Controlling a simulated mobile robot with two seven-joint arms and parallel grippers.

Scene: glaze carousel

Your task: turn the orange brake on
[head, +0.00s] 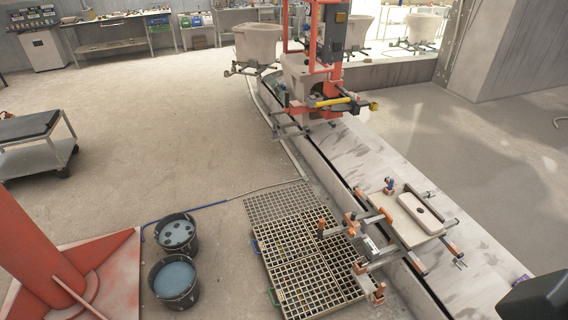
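No part is clearly recognisable as the orange brake. The near carrier (407,232) on the track has several small orange parts, including an orange block (380,291) at its front end, one (322,225) at its left, and an upright blue-and-orange piece (389,186) at its back. A pale slab with an oval hole (420,212) lies on this carrier. Farther back, an orange-red frame (333,40) with a yellow bar (333,101) stands around a pale ceramic piece (305,80).
A slotted floor grating (300,250) lies left of the carrier. Two buckets of bluish liquid (178,234) (174,278) stand beside a red post (38,248). A trolley (35,140) is at the left. The floor between trolley and track is clear.

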